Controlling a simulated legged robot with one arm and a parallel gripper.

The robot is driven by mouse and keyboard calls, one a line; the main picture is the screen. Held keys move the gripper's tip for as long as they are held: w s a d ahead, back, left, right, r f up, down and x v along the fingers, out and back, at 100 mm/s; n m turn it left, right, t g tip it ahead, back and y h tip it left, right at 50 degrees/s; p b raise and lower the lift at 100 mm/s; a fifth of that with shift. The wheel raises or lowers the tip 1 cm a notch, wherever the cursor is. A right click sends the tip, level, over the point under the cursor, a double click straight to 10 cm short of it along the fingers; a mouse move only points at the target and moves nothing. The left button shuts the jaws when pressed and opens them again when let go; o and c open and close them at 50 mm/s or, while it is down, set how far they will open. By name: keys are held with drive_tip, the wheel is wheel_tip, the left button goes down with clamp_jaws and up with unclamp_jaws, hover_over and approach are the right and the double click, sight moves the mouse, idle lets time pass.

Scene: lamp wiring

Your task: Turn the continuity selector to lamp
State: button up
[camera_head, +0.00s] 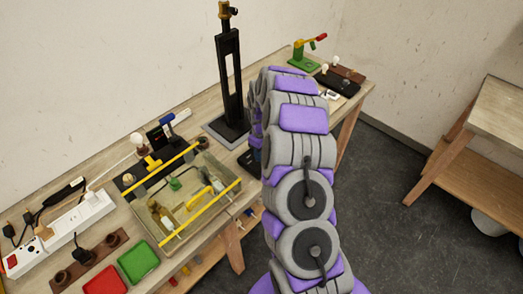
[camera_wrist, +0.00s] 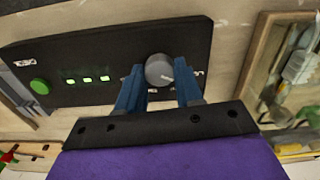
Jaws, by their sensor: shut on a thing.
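The continuity selector is a round grey knob (camera_wrist: 158,70) on a black panel (camera_wrist: 110,62) in the wrist view. The panel also carries a green button (camera_wrist: 40,86) and several small lit green indicators (camera_wrist: 88,79). My gripper (camera_wrist: 160,76) has its two blue fingers on either side of the knob, shut on it. Labels around the knob are partly covered by the fingers, so I cannot tell which position it points to. In the head view my arm hides the gripper and the knob.
In the head view an open tray (camera_head: 196,192) with yellow bars and loose parts stands left of my arm. A black lamp stand (camera_head: 229,75) rises behind. A white power strip (camera_head: 62,232), a red bin (camera_head: 105,280) and a green bin (camera_head: 138,261) are at left.

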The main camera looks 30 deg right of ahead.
drive_tip(key=shift+n, duration=0.6)
drive_tip(key=o, duration=1)
drive_tip(key=shift+o, duration=0.2)
wheel_tip(320, 180, up, 17)
drive_tip(key=p, duration=0.1)
drive_tip(key=shift+r+p, duration=0.15)
drive_tip(key=shift+p, duration=0.15)
